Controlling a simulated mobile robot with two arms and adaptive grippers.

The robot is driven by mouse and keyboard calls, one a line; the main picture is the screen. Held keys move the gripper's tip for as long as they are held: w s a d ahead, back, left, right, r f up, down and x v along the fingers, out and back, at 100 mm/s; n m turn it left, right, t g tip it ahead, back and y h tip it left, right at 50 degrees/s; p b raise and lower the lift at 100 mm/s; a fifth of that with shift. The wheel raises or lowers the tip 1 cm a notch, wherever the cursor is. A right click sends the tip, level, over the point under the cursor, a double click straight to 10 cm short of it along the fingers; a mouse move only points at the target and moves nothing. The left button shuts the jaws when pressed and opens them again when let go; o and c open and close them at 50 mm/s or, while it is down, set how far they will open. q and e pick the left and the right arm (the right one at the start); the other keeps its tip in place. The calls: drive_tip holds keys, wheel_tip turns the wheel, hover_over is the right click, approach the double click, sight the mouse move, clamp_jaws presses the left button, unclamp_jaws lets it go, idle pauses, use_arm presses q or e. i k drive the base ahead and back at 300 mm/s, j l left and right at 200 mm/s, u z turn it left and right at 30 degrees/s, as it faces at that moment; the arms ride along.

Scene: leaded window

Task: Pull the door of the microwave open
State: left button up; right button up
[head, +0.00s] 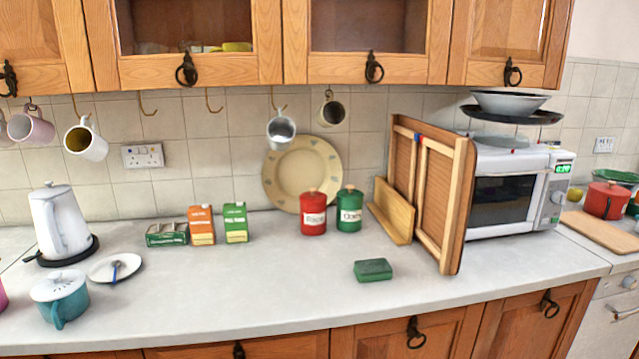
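The white microwave (548,191) stands on the right part of the counter in the head view. Its dark-windowed door (501,200) looks closed. The control panel with a green lit display is at its right side. A tall wooden framed board (437,195) stands upright just left of the microwave and overlaps the left edge of its front in the picture. Neither of my grippers is in view.
A green block (373,270) lies on the counter before the board. Red (313,214) and green (349,210) canisters stand left of it. Bowls (510,102) are stacked above the microwave. A cutting board (602,231) and red pot (606,201) are at right.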

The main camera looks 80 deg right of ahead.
sight(501, 206)
drive_tip(key=z, duration=3.75)
drive_tip(key=i+j+u, duration=0.3)
drive_tip(key=i, duration=0.15)
